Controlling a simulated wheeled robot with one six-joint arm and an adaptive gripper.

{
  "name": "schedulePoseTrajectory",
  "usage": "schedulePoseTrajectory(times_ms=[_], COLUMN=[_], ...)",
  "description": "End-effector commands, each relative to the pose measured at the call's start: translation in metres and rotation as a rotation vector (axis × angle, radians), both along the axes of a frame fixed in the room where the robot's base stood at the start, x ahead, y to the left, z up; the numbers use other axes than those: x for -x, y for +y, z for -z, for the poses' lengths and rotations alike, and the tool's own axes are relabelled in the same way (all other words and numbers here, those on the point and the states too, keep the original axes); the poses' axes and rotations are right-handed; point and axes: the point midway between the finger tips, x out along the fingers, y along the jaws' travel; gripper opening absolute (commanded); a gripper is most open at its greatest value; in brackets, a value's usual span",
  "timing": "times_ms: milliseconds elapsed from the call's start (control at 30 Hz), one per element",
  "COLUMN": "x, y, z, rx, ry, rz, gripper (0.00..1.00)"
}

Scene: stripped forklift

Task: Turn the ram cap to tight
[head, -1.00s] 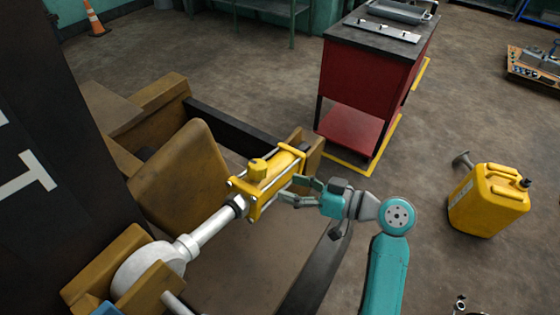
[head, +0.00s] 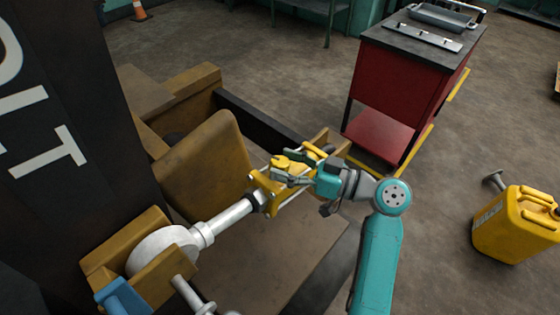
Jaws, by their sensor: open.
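The yellow ram (head: 268,190) lies slantwise in the forklift frame, with its pale rod running down to the left. The round yellow ram cap (head: 281,161) sits on top of the ram's body. My gripper (head: 289,168) is open, and its dark fingers reach in from the right over the ram at the cap. The fingers and my teal wrist hide much of the ram's body. I cannot tell from this view whether the fingers touch the cap or how tight it is.
Brown forklift plates (head: 203,150) stand behind and left of the ram. A dark mast panel (head: 60,130) fills the left. A red cabinet (head: 403,90) stands behind right, and a yellow jerrycan (head: 515,225) is on the floor at right.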

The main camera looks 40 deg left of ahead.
Motion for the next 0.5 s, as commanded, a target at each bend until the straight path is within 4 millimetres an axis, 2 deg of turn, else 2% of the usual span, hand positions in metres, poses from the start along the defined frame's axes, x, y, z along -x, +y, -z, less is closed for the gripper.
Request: schedulePoseTrajectory(times_ms=[200, 467, 500], x=[0.0039, 0.004, 0.004], y=[0.0134, 0.0144, 0.0143], z=[-0.0002, -0.0001, -0.0001], rx=[0.0, 0.0, 0.0], ry=[0.0, 0.0, 0.0], rz=[0.0, 0.001, 0.001], gripper=[0.7, 0.7, 0.65])
